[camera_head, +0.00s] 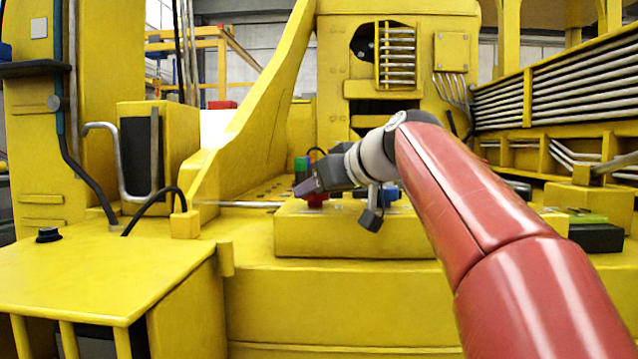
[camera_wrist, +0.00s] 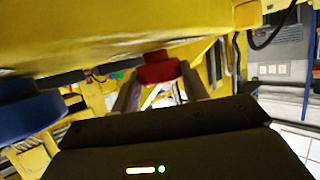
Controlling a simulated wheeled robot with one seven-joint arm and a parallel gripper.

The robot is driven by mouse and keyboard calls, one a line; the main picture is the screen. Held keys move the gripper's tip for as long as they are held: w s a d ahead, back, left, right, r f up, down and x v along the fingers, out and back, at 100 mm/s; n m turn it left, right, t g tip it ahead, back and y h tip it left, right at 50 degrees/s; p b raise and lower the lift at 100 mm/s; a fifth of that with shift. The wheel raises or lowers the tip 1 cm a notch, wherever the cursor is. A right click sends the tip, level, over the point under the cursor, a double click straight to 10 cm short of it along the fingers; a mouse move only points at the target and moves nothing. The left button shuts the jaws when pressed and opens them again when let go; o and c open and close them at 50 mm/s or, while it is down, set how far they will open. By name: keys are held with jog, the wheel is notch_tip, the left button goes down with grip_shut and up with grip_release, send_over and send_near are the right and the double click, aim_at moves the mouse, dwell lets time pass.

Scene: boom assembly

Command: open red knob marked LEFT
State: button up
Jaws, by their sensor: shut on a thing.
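The red knob (camera_head: 316,201) sits on the low yellow panel box (camera_head: 350,238) in front of the machine; no LEFT marking can be read. In the wrist view the red knob (camera_wrist: 158,68) is between the far ends of my gripper's two fingers (camera_wrist: 160,88). My gripper (camera_head: 311,188) reaches in from the right in the head view, its dark fingers shut on the knob and partly hiding it. The knob's turn angle cannot be told.
A blue knob (camera_wrist: 30,118) stands close beside my gripper in the wrist view. A green piece (camera_head: 301,164) stands behind the fingers. A sloping yellow beam (camera_head: 262,110) rises left of the panel.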

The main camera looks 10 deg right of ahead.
jog(key=shift+d+f+n+g+y, duration=0.1)
jog(key=shift+f+n+g+y, duration=0.05)
jog(key=shift+n+g+y, duration=0.3)
jog(key=o, duration=1)
jog(key=v, duration=0.7)
jog(key=shift+s, duration=0.35)
jog(key=shift+d, duration=0.15)
